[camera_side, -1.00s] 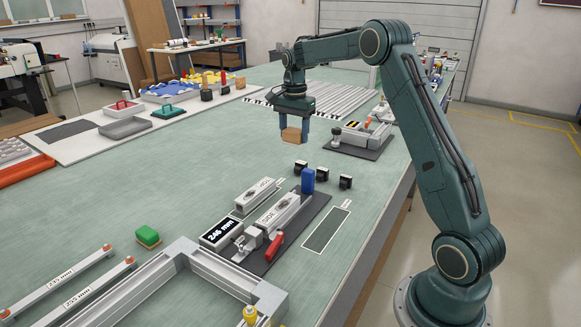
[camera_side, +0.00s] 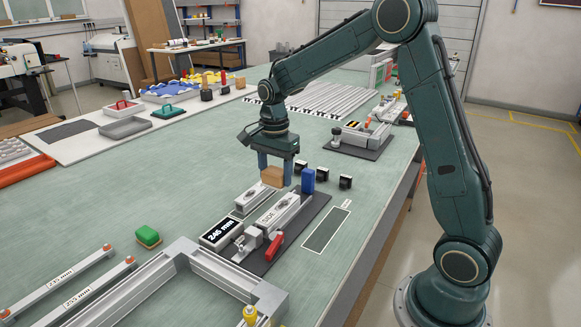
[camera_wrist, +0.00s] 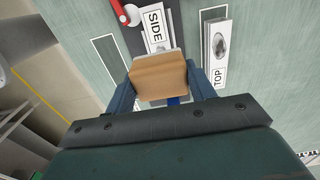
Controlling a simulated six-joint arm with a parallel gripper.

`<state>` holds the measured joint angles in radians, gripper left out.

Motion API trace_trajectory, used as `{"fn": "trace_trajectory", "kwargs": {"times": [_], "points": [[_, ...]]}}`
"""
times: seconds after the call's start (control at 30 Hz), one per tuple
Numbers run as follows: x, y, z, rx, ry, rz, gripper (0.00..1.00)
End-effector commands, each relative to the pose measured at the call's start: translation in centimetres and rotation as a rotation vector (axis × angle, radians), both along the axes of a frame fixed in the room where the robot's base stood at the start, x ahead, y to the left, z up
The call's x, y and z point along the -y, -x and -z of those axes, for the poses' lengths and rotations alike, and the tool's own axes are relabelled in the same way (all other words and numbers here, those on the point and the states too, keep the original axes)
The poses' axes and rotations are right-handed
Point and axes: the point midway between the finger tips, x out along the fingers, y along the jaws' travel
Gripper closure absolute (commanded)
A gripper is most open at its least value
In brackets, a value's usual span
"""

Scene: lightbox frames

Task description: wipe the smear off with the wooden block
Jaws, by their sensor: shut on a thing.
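The wooden block (camera_side: 272,177) is a small tan piece between the fingers of my gripper (camera_side: 275,180). My gripper is shut on it and holds it above the work, near the far end of the two labelled bars. In the wrist view the block (camera_wrist: 159,77) sits between both blue-grey fingers. The TOP bar (camera_wrist: 218,65) lies to its right, with a grey oval mark (camera_wrist: 220,45). I cannot tell whether this mark is the smear. The SIDE bar (camera_wrist: 154,30) lies partly hidden behind the block. The block appears apart from both bars.
A blue upright post (camera_side: 308,180) stands close to my gripper, with several small black blocks around it. A red-handled clamp (camera_side: 273,246) holds the near end of the fixture. A green sponge (camera_side: 148,236) and a metal frame (camera_side: 215,278) lie nearer.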

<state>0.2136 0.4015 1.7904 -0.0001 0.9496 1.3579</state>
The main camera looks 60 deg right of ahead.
Motion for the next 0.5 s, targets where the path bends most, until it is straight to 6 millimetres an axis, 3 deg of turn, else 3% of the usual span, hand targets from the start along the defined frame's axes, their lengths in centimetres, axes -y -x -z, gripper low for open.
{"fn": "trace_trajectory", "kwargs": {"times": [0.23,0.5], "points": [[0.0,0.0,0.7,-0.001,0.000,0.000,0.64],[0.0,0.0,3.0,-0.002,0.000,0.000,0.64]]}}
